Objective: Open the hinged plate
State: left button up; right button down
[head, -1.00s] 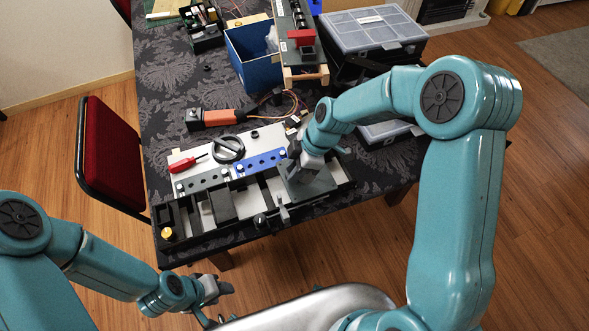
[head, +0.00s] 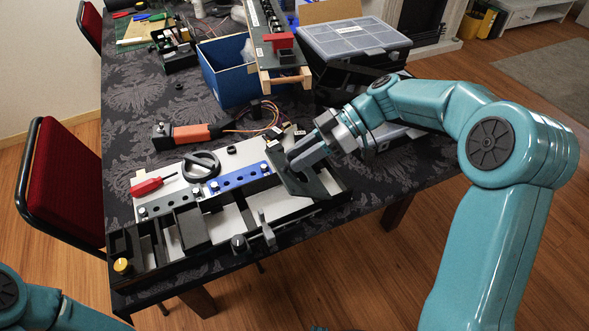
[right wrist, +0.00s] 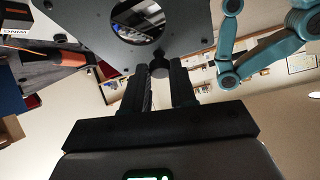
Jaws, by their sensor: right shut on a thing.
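The hinged plate (head: 312,187) is dark grey and sits at the right end of the cockpit panel (head: 233,222). It is tilted up off the panel. My right gripper (head: 296,160) is at its upper side. In the right wrist view the plate (right wrist: 88,35) has a large round hole, and my right gripper (right wrist: 160,78) is shut on a small dark knob (right wrist: 159,64) at its edge. My left arm shows only at the bottom left in the head view, and its gripper is out of the frame.
The panel also carries a black round dial (head: 201,165), a blue strip (head: 240,179) and a red-handled screwdriver (head: 153,185). An orange-and-black device (head: 185,135) with wires lies behind. A blue bin (head: 225,75) and a grey-lidded case (head: 345,40) stand farther back.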

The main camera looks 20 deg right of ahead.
jog(key=shift+d+r+y+b, duration=0.15)
jog(key=shift+d+y+b, duration=0.2)
jog(key=shift+d+y, duration=0.05)
jog(key=c, duration=0.9)
grip_release()
jog(key=p+v, duration=0.1)
jog(key=v, duration=1.5)
jog(key=shift+p, duration=0.4)
jog(key=shift+d+r, duration=0.1)
